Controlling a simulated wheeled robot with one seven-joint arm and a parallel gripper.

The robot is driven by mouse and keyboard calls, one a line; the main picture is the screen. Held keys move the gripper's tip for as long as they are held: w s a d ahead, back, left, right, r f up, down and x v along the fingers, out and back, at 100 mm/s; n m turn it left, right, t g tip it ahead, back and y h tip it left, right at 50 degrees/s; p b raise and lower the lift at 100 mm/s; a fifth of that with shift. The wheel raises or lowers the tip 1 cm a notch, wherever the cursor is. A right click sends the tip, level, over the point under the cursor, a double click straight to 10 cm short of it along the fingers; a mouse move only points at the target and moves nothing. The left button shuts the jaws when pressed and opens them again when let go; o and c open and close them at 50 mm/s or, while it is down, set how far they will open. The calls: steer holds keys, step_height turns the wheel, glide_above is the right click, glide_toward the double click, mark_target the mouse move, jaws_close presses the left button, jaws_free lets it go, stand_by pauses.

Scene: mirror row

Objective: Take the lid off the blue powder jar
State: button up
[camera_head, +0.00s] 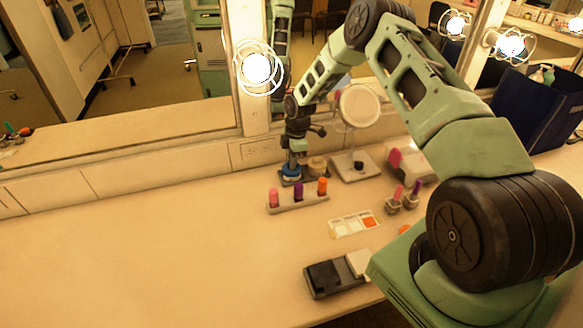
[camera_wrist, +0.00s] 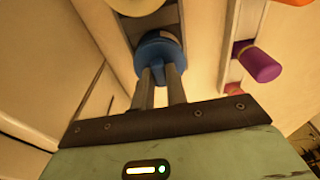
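The blue powder jar (camera_head: 291,173) stands on a small dark tray (camera_head: 311,179) near the wall, left of a beige jar (camera_head: 317,166). My gripper (camera_head: 294,153) reaches down over the blue jar from above. In the wrist view, the jar's blue lid (camera_wrist: 158,50) is just beyond the two fingertips. The fingers of my gripper (camera_wrist: 160,82) are close together on either side of the lid's blue knob, which fills the gap between them. The lid appears still seated on the jar; the seam between them is hard to see.
A holder with several lipsticks (camera_head: 298,201) stands just in front of the tray; its purple one shows in the wrist view (camera_wrist: 260,64). A round mirror (camera_head: 360,106) stands to the right. A palette (camera_head: 354,223) and dark case (camera_head: 336,277) lie nearer. The counter's left is clear.

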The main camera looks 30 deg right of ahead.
jaws_close()
